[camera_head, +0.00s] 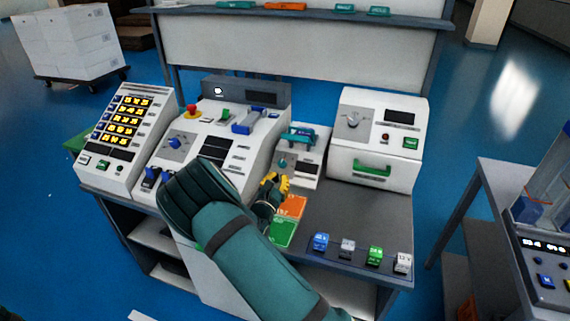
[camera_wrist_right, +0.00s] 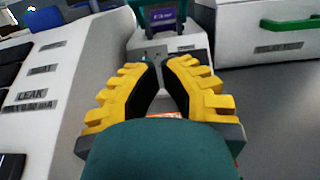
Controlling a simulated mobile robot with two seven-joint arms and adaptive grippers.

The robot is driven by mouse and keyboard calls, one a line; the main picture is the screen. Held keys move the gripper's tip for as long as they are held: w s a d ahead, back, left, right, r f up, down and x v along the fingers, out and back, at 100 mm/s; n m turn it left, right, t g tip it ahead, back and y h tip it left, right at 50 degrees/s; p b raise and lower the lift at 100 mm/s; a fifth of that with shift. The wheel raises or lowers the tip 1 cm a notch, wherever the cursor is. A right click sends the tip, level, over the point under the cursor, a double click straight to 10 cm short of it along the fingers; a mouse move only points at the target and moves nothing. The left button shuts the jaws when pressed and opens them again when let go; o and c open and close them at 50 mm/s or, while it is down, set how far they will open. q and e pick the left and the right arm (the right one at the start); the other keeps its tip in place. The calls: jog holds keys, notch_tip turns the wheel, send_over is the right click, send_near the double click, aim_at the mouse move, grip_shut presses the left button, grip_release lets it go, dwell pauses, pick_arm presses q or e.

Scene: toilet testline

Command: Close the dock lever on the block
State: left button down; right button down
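The dock (camera_head: 308,170) is a small white unit in the middle of the bench with a teal lever (camera_head: 297,136) across its top. In the right wrist view, a purple block (camera_wrist_right: 164,14) with a label sits at the dock (camera_wrist_right: 170,44), framed by teal parts; the top is cut off. My right gripper (camera_head: 278,182) has yellow-backed fingers and hovers in front of and below the dock, apart from the lever. In the wrist view its fingers (camera_wrist_right: 159,68) show a narrow, empty gap. My left gripper is not in view.
A white console with a red button (camera_head: 193,111) stands left of the dock. A white box with a green handle (camera_head: 372,168) stands right. Orange (camera_head: 293,206) and green (camera_head: 284,233) pads lie below my gripper. Several small blocks (camera_head: 347,248) line the bench's front right; bare bench lies behind them.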

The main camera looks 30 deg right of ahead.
aim_at(298, 139)
jog(key=r+b+x, duration=0.2)
jog(key=x, duration=1)
jog(key=shift+r, duration=0.45)
jog(key=shift+s, duration=0.1)
